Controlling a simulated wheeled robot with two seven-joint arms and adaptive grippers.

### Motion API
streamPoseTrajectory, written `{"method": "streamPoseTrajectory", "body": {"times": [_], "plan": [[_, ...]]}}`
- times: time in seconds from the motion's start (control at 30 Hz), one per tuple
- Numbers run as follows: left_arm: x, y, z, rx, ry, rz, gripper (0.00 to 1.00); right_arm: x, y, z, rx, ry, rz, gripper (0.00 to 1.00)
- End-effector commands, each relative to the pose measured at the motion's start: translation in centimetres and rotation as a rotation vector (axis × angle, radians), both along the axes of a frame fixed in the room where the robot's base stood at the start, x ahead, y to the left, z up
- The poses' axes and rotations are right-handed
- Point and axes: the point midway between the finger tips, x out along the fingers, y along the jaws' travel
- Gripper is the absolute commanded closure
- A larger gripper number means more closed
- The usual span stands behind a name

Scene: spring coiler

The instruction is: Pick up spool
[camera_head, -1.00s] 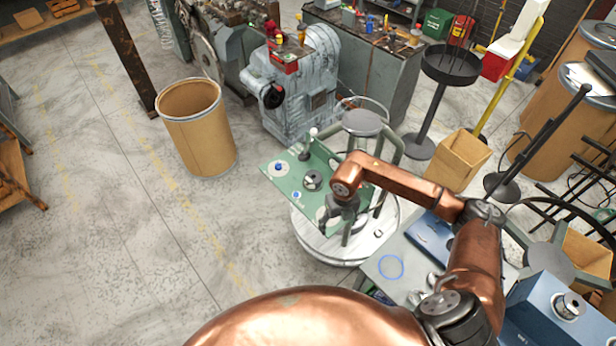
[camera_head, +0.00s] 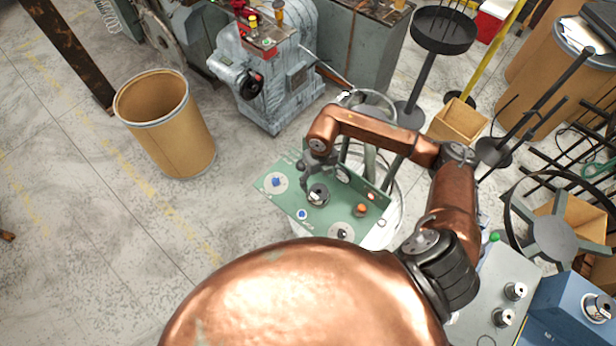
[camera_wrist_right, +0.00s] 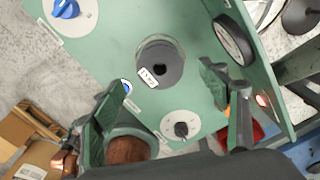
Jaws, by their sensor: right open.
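The spool (camera_head: 318,194) is a small dark grey cylinder on the green panel (camera_head: 290,207). In the right wrist view the spool (camera_wrist_right: 160,66) shows a round top with a dark centre and a white label. My right gripper (camera_head: 317,178) is just above and behind the spool in the head view. In the wrist view my right gripper (camera_wrist_right: 163,88) has its fingers apart, with the spool ahead of the gap and nothing between the fingertips. I cannot tell the exact height gap. My left gripper is not in view.
The panel carries a blue knob (camera_wrist_right: 66,8), a black knob (camera_wrist_right: 181,129) and a round gauge (camera_wrist_right: 232,40) beside the right finger. An orange knob (camera_head: 360,209) sits to the right. A cardboard drum (camera_head: 170,125) stands on open floor at the left.

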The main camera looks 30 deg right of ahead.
Motion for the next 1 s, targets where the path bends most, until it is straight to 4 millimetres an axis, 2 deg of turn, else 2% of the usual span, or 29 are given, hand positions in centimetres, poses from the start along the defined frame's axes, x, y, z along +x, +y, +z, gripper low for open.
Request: {"method": "streamPoseTrajectory", "body": {"times": [0.27, 0.53, 0.63, 0.83, 1.0], "plan": [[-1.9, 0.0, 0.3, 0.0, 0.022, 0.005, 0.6, -0.5, 0.3, -1.9, 0.0, -0.001, 0.006, 0.31], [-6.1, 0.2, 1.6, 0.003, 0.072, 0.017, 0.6, -0.5, 0.3, -5.5, 0.001, 0.007, 0.002, 0.31], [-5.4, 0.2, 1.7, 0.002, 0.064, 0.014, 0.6, -0.4, 0.2, -6.9, 0.001, 0.005, 0.002, 0.31], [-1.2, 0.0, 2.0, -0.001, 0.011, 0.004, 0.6, -0.5, 0.1, -8.0, -0.001, 0.003, 0.001, 0.31], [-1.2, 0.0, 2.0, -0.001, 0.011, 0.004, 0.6, -0.5, 0.1, -8.0, -0.001, 0.003, 0.002, 0.33]]}}
